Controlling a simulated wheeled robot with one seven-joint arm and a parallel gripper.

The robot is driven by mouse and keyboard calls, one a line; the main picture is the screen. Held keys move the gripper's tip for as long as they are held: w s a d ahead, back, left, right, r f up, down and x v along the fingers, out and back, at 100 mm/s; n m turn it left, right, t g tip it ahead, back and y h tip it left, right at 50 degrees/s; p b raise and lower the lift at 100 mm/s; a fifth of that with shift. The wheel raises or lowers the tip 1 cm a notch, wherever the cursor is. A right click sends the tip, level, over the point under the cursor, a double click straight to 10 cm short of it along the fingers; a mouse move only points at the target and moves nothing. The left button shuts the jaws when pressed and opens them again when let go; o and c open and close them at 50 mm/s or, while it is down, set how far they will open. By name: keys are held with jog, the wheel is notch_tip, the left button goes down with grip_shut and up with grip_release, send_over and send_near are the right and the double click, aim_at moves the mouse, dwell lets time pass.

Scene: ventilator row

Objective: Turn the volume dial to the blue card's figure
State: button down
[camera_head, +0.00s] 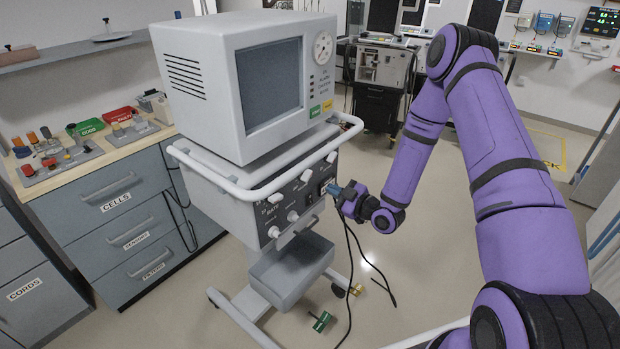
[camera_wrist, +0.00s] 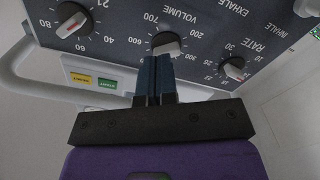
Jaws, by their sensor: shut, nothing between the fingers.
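In the head view my gripper (camera_head: 328,189) is at the front panel of the ventilator (camera_head: 192,107). I see no card that is clearly blue.
The rate dial (camera_wrist: 234,66) and another dial (camera_wrist: 73,20) flank the volume dial. A white rail (camera_wrist: 40,88) runs along the panel. Yellow (camera_wrist: 80,78) and green (camera_wrist: 107,83) labels sit beyond it. A worktop cabinet (camera_head: 113,198) stands left. Floor right of the cart is partly clear.

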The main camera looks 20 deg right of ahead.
aim_at(307, 175)
jog(key=shift+s+f, duration=0.5)
jog(key=shift+s, duration=0.1)
jog(key=shift+a+r, duration=0.1)
jog(key=shift+r, duration=0.05)
jog(key=shift+a, duration=0.1)
jog(key=x, duration=0.7)
jog(key=shift+s+a+r, duration=0.1)
jog(key=shift+a+r, duration=0.05)
jog(key=shift+r, duration=0.5)
dwell(1.2)
jog(key=shift+w+d+r, duration=0.35)
jog(key=shift+r, duration=0.05)
dwell(0.7)
